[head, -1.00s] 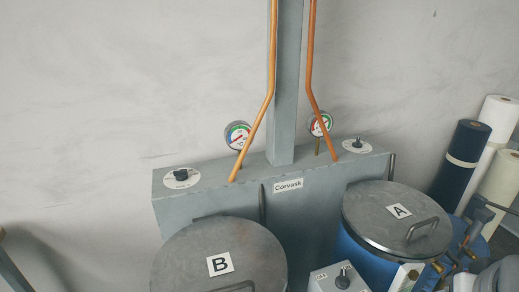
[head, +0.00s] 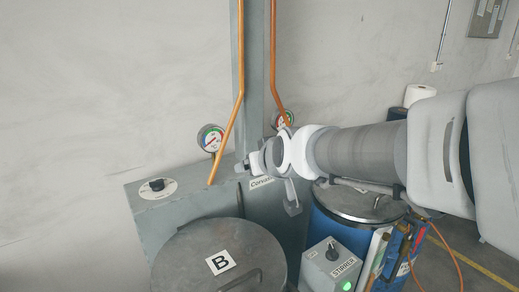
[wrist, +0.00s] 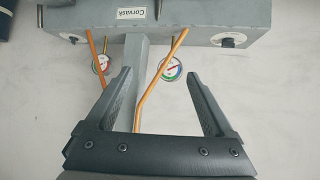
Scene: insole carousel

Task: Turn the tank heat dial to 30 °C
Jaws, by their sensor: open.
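Two black dial knobs on round white scales sit on the grey Corvask cabinet (head: 200,208). The left knob (head: 157,184) is clear in the head view; its scale shows at right in the wrist view (wrist: 231,41). The other dial (wrist: 70,38) is at left in the wrist view and hidden behind my arm in the head view. The scale markings are too small to read. My gripper (head: 243,165) is open and empty in front of the cabinet's central column, apart from both dials. In the wrist view, its spread fingers frame the column and pipes.
A gauge (head: 211,138) and copper pipe (head: 228,120) rise beside the left dial. Tank B's lid (head: 205,250) stands in front, the blue tank A (head: 330,235) to the right. A stirrer switch box (head: 330,264) with a green light stands between them.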

